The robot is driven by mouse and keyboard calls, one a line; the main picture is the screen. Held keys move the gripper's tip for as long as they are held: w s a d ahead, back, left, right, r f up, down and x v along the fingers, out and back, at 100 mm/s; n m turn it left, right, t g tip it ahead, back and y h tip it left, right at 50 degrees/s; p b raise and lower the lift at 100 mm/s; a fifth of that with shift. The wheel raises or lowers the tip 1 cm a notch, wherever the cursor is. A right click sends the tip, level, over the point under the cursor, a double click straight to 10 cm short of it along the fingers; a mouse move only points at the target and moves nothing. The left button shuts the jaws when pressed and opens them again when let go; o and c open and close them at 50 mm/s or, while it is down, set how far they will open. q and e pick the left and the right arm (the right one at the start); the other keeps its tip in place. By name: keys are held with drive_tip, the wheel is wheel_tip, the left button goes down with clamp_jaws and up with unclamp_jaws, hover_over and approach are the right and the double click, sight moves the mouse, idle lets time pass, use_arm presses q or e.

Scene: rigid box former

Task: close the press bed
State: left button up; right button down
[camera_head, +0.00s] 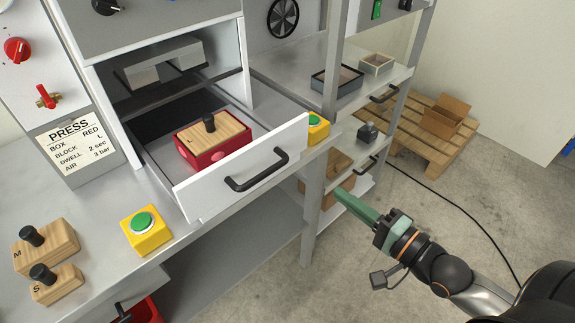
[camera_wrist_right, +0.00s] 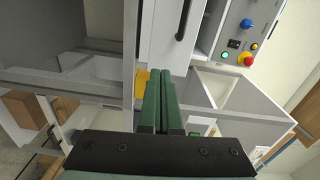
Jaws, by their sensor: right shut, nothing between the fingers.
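The press bed (camera_head: 290,142) is a drawer with a white front, and it is pulled out of the press. Its black handle (camera_head: 257,170) is on the front face. A red box (camera_head: 216,155) with a wooden block (camera_head: 205,136) marked L and a black knob sits in the bed. My right gripper (camera_head: 338,191) has green fingers, shut and empty, to the right of the bed front and apart from it. The fingers also show in the right wrist view (camera_wrist_right: 160,78), below a dark handle on a white panel. My left gripper is not in view.
Yellow boxes with green buttons stand left (camera_head: 147,231) and right (camera_head: 317,128) of the bed. Wooden blocks M (camera_head: 48,246) and S (camera_head: 57,284) lie at lower left. A grey post (camera_head: 316,200) stands near my right gripper. A pallet (camera_head: 437,130) is on the floor.

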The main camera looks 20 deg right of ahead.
drive_tip(key=r, duration=0.1)
approach(285, 151)
drive_tip(key=shift+m, duration=0.3)
drive_tip(key=x, duration=0.6)
drive_tip(key=shift+w+a, duration=0.1)
drive_tip(key=shift+w, duration=0.3)
drive_tip(key=shift+w, duration=0.1)
